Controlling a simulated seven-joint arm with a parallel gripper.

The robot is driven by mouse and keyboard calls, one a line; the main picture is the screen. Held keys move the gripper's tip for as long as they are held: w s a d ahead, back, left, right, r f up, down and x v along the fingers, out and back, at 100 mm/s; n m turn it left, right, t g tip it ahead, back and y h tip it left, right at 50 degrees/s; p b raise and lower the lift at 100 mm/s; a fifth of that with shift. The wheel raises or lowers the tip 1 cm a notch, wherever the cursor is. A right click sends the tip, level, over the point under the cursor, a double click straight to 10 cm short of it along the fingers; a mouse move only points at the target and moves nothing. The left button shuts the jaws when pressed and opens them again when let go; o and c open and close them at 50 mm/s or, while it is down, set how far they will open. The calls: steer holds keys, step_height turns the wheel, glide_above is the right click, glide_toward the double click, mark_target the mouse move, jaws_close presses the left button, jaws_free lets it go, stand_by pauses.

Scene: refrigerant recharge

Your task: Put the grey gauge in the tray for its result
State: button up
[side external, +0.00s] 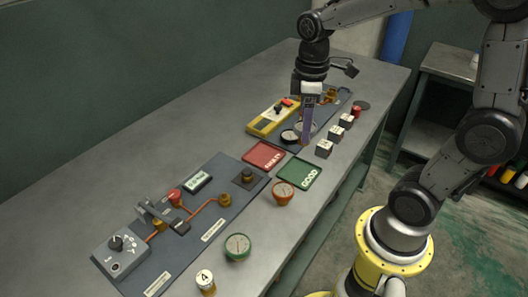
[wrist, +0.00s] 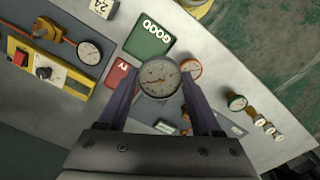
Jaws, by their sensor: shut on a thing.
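My gripper (wrist: 158,92) is shut on the grey gauge (wrist: 159,79), a round gauge with a white dial and a grey rim. The dial faces the wrist camera. In the side view my gripper (side external: 306,138) points down above the far part of the bench, beyond the trays. The green tray (side external: 300,173) reads GOOD and looks empty; it also shows in the wrist view (wrist: 135,46). The red tray (side external: 264,155) lies to its left and looks empty; its lettering is unclear. The display (side external: 197,181) on the near panel has text too small to read.
An orange gauge (side external: 283,193) stands close in front of the green tray. A green gauge (side external: 238,247) and a jar marked 4 (side external: 205,282) stand nearer. Several small blocks (side external: 324,149) line the right edge. A yellow device (side external: 272,116) and a black gauge (side external: 290,136) are by my gripper.

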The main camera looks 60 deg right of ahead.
steer(key=w+f, duration=0.3)
steer(key=w, duration=0.1)
steer(key=w+d+f, duration=0.1)
steer(key=w+f, duration=0.2)
steer(key=w, duration=0.1)
steer(key=w+d+f, duration=0.1)
steer(key=w+f, duration=0.2)
steer(key=w, duration=0.1)
steer(key=shift+w+d, duration=0.1)
steer(key=shift+w, duration=0.2)
steer(key=shift+w+f, duration=0.2)
steer(key=shift+f, duration=0.8)
steer(key=shift+w+f, duration=0.2)
steer(key=shift+f, duration=0.75)
steer(key=shift+f, duration=0.15)
steer(key=o, duration=1.3)
steer(key=shift+o, duration=0.2)
